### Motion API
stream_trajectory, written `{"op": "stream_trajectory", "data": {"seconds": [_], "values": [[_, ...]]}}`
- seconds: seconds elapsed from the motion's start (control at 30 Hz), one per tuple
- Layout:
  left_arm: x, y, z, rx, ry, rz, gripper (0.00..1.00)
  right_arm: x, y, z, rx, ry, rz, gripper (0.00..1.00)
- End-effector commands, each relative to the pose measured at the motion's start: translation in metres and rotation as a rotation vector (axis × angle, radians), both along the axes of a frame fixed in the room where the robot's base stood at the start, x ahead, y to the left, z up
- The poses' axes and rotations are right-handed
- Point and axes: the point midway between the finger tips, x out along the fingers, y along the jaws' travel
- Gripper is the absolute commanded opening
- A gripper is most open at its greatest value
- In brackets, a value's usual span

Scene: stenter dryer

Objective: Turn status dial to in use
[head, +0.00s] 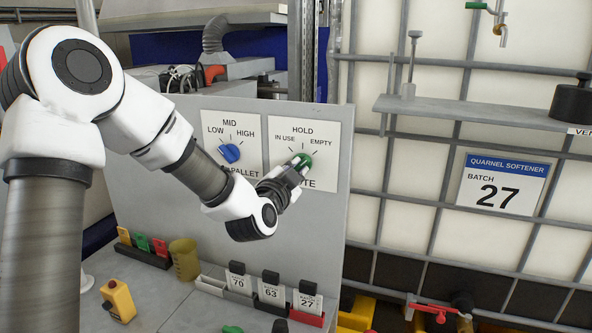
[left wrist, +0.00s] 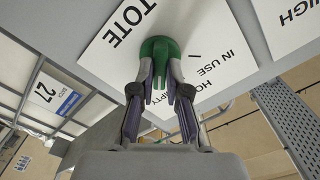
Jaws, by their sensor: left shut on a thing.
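The green status dial (head: 305,160) is on the white TOTE plate (head: 325,178) of the grey upright panel. The plate reads IN USE at left, HOLD at top and EMPTY at right. My left gripper (head: 298,168) is shut on the dial from the front and below, and partly hides it. In the left wrist view the fingers of my left gripper (left wrist: 161,78) stand on both sides of the green dial (left wrist: 160,48). My right gripper is not in view.
A blue dial (head: 229,153) on the PALLET plate is close to the left. Below are an olive cup (head: 185,258), numbered card holders (head: 271,291) and a yellow pendant (head: 118,300) on the bench. A caged white tote (head: 420,180) stands at right, with a shelf (head: 470,108) before it.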

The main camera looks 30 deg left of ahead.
Motion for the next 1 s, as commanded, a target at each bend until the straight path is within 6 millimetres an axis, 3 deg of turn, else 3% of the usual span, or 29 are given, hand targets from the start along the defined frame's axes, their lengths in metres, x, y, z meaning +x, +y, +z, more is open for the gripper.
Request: {"op": "stream_trajectory", "data": {"seconds": [0.37,1.0], "values": [[0.001,0.001,0.0,-0.136,-0.041,0.003,0.0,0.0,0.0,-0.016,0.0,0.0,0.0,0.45],[0.001,0.002,-0.001,-0.701,-0.178,-0.001,0.0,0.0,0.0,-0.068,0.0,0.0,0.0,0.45]]}}
